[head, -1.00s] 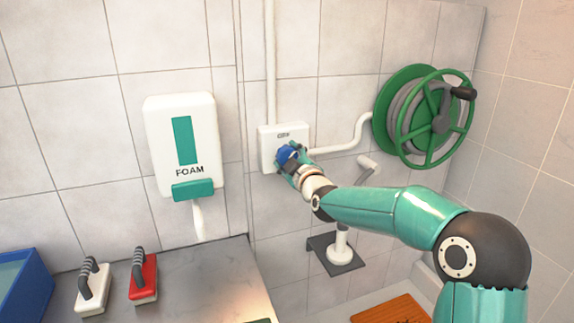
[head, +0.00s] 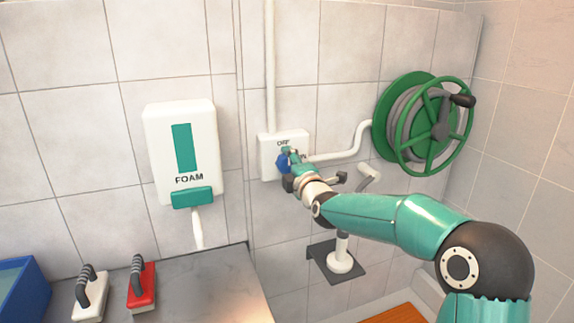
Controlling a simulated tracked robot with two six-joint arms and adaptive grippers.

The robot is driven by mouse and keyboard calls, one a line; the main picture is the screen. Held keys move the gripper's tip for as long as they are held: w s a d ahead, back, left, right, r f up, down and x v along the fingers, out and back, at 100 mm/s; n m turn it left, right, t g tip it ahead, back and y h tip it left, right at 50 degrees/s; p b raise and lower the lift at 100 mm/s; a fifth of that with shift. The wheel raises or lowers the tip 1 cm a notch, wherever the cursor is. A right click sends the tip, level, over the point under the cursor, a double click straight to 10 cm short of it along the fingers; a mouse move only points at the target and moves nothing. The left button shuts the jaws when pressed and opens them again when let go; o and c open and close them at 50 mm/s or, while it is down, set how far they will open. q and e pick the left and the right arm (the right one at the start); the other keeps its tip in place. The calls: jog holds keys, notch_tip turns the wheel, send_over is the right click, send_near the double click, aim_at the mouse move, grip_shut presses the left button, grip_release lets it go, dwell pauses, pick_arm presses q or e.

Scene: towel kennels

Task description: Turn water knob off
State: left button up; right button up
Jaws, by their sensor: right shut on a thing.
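The blue water knob (head: 282,163) sits on the front of a white wall box (head: 268,145). The box is marked "OFF" above the knob, and part of another label shows to the right, mostly covered. My right gripper (head: 287,160) is at the box, shut on the knob, and its fingers hide much of it. The knob's exact pointing direction is hard to tell. My left gripper is not in view.
A foam dispenser (head: 181,150) hangs left of the box. A green hose reel (head: 425,125) is mounted to the right, joined by a white pipe (head: 345,148). A red-based brush (head: 141,285) and a white-based brush (head: 90,295) stand on the counter (head: 205,285) beside a blue bin (head: 22,290).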

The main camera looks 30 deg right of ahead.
jog(key=shift+a+f, duration=0.15)
jog(key=shift+f, duration=0.1)
jog(key=o, duration=1.2)
jog(key=shift+w, duration=0.1)
jog(key=shift+c, duration=0.2)
jog(key=shift+r, duration=0.1)
jog(key=shift+s+r, duration=0.1)
jog(key=shift+s, duration=0.2)
jog(key=v, duration=1.1)
jog(key=shift+s, duration=0.25)
jog(key=shift+f, duration=0.25)
